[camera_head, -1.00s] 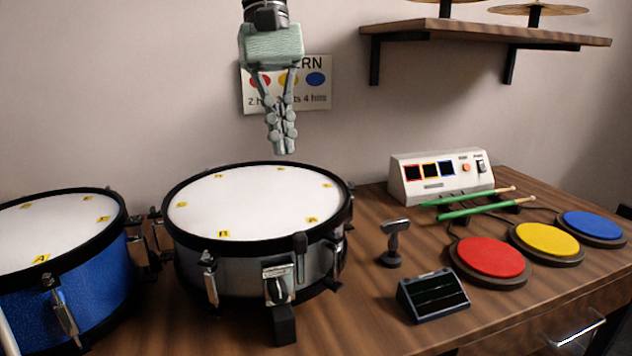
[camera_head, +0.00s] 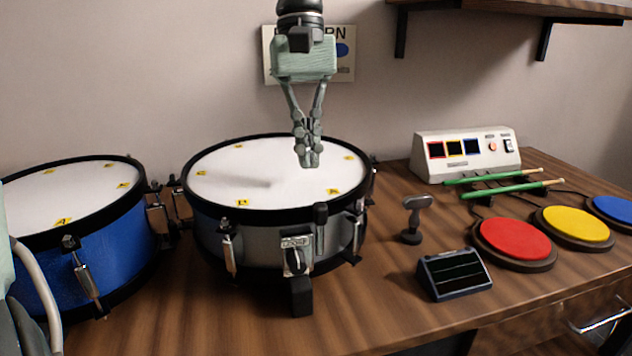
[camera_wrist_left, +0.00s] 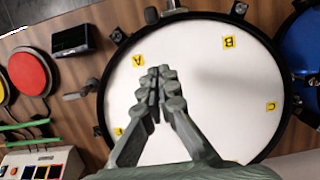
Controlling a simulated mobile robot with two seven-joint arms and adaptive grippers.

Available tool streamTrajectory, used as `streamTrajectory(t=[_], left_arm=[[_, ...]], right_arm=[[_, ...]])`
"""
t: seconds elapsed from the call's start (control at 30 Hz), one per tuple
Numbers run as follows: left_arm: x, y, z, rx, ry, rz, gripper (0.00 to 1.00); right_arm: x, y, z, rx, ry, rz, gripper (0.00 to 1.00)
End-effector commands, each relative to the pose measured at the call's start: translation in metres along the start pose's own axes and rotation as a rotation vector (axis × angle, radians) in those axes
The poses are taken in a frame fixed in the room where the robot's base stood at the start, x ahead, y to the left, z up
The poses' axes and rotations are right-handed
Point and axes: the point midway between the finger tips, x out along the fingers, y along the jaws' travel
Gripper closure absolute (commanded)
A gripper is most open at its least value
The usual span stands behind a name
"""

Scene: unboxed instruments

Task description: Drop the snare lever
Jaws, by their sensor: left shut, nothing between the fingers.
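The snare drum (camera_head: 275,255) has a white head, black rim and grey shell. On its front side, a black lever (camera_head: 321,228) stands upright beside a metal strainer plate (camera_head: 296,243) with a dark knob. My left gripper (camera_head: 309,165) is shut and empty, pointing down over the drum's white head, behind the lever. In the left wrist view, its closed fingers (camera_wrist_left: 158,74) are over the white head, near the "A" label. The strainer side of the rim is at the top of that view, where the lever is hard to make out. My right gripper is not seen.
A blue drum (camera_head: 100,255) stands close on the left. To the right are a small stand (camera_head: 415,218), a dark slanted box (camera_head: 455,275), and red (camera_head: 515,238) and yellow (camera_head: 575,224) pads. Green drumsticks (camera_head: 500,190) lie before a white console (camera_head: 466,155).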

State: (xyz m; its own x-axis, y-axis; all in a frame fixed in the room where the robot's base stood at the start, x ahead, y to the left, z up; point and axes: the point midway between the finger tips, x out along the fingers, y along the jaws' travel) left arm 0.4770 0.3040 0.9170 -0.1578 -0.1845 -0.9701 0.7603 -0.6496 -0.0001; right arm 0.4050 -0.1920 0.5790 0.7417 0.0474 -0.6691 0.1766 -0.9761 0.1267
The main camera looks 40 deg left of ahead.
Motion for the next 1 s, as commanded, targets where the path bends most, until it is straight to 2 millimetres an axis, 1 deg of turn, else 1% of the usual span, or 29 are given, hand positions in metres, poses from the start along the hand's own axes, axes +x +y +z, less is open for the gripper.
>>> streamTrajectory(t=[0.03, 0.1, 0.13, 0.2, 0.3, 0.43, 0.6, 1.0], left_arm=[[0.013, -0.001, 0.000, 0.000, -0.002, -0.002, 1.00], [0.027, -0.001, 0.000, 0.000, -0.002, -0.002, 1.00], [0.029, 0.000, 0.003, 0.001, 0.000, -0.001, 1.00], [0.029, 0.000, 0.016, 0.003, 0.003, 0.000, 1.00], [0.032, 0.000, 0.028, 0.001, 0.002, 0.000, 1.00], [0.034, 0.000, 0.036, 0.000, 0.001, 0.000, 1.00], [0.035, 0.000, 0.039, -0.002, 0.001, 0.001, 1.00], [0.034, -0.002, 0.037, -0.001, 0.000, 0.002, 1.00]], right_arm=[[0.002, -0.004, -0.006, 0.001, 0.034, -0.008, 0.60], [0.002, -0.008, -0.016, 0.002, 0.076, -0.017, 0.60], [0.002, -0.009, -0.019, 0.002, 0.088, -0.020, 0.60], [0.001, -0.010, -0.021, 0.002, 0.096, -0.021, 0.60], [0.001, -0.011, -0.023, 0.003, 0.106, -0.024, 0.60], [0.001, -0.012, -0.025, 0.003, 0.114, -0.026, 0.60], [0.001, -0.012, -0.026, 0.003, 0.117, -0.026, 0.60], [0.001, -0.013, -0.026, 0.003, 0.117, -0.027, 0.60]])
